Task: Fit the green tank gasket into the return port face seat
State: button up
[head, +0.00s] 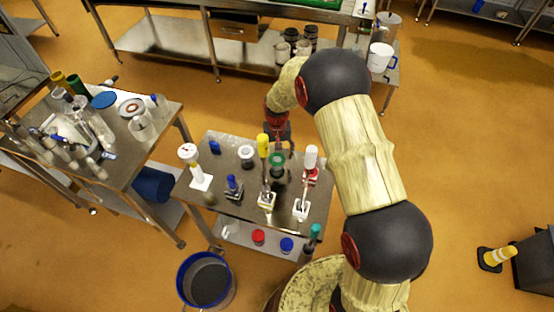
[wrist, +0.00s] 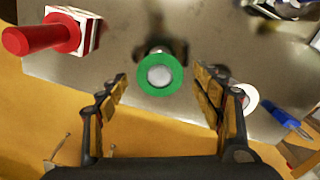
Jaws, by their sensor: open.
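The green gasket (wrist: 160,75) is a flat ring around a pale grey round centre in the wrist view. In the head view the green ring (head: 277,159) is on the middle of the small steel table, with a dark green part below it. My gripper (wrist: 161,82) is open, one finger on each side of the ring in the picture, and holds nothing. I cannot tell which part is the return port face seat; a white-and-dark round fitting (head: 246,156) stands left of the ring.
The steel table (head: 228,190) also carries a yellow-topped post (head: 263,145), a white-topped post (head: 310,158), a white gauge stand (head: 195,170) and blue pieces (head: 234,187). A red handle on a red-and-white block (wrist: 38,37) is left of my gripper in the wrist view.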

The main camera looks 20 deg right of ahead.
jog(key=shift+f, duration=0.25)
jog(key=shift+c, duration=0.3)
jog(key=c, duration=0.7)
jog(key=shift+c, duration=0.5)
notch_tip(320, 180, up, 10)
jog(key=p, duration=0.2)
jog(key=s+f+n+b, duration=0.1)
jog(key=s+f+b, duration=0.1)
jog(key=s+f, duration=0.1)
jog(key=s+f+n+b, duration=0.1)
jog(key=s+f+b, duration=0.1)
jog(key=s+f, duration=0.1)
jog(key=shift+s+f, duration=0.1)
jog(key=shift+f, duration=0.55)
